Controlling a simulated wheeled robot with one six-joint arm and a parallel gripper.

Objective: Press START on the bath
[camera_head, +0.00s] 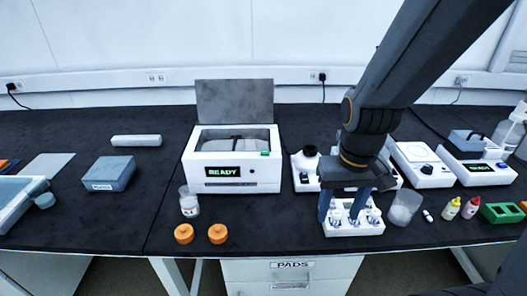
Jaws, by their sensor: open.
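The bath (232,188) is a white box at the middle of the bench. Its grey lid (235,101) stands raised at the back, and the inside is partly visible. Its front display (222,171) reads READY in green. A small green button (265,153) sits at the right of the front top edge; its label is too small to read. My gripper (342,212) is open, pointing down, to the right of the bath and apart from it. Its blue fingers are over a white rack (355,231) with several small vials; whether they touch it I cannot tell.
A clear jar (189,202) and two orange caps (200,234) stand before the bath. A white device with a dark round top (305,165) stands between bath and arm. A blue-grey box (109,174) lies left. White devices (422,165) and small bottles (451,209) are right.

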